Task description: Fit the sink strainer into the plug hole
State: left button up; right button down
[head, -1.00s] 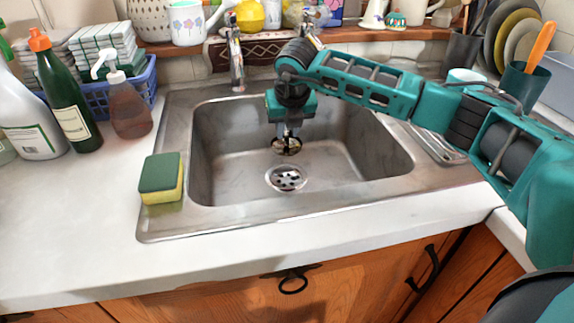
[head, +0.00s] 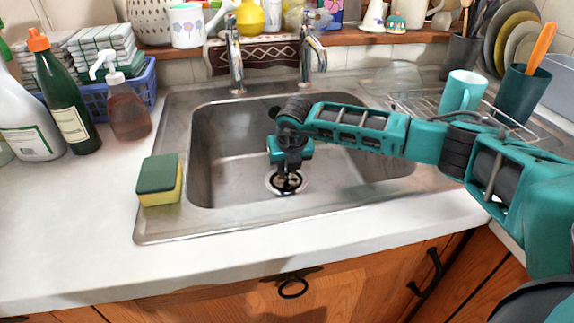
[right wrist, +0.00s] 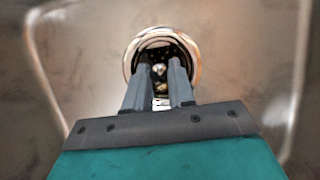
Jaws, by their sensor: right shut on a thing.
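The strainer (head: 286,188) shows as a small dark round piece with a ring shape, held under my right gripper (head: 288,172) in the sink. The metal plug hole (head: 303,184) lies behind and around it in the head view, mostly covered. In the right wrist view the strainer (right wrist: 160,69) is between the two finger tips (right wrist: 166,75), and the bright rim of the plug hole (right wrist: 193,52) rings it. My right gripper is shut on the strainer. Whether the strainer touches the hole or hangs just above it I cannot tell. My left gripper is not in view.
The steel sink (head: 225,185) has walls on all sides, with two taps (head: 236,62) at the back. A sponge (head: 159,180) lies on its left rim. Bottles stand at the left; a teal mug (head: 462,92) stands on the rack at right.

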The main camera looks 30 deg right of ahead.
jog(key=shift+f, duration=0.15)
jog(key=c, duration=1)
grip_release()
jog(key=shift+o, duration=0.2)
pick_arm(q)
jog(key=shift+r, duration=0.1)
pick_arm(e)
jog(key=shift+r, duration=0.45)
pick_arm(q)
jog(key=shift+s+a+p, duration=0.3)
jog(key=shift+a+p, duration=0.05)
jog(key=shift+p, duration=0.35)
pick_arm(e)
jog(key=v, duration=1.1)
jog(key=shift+r, duration=0.25)
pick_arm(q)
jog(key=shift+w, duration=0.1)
pick_arm(e)
jog(key=shift+s, duration=0.15)
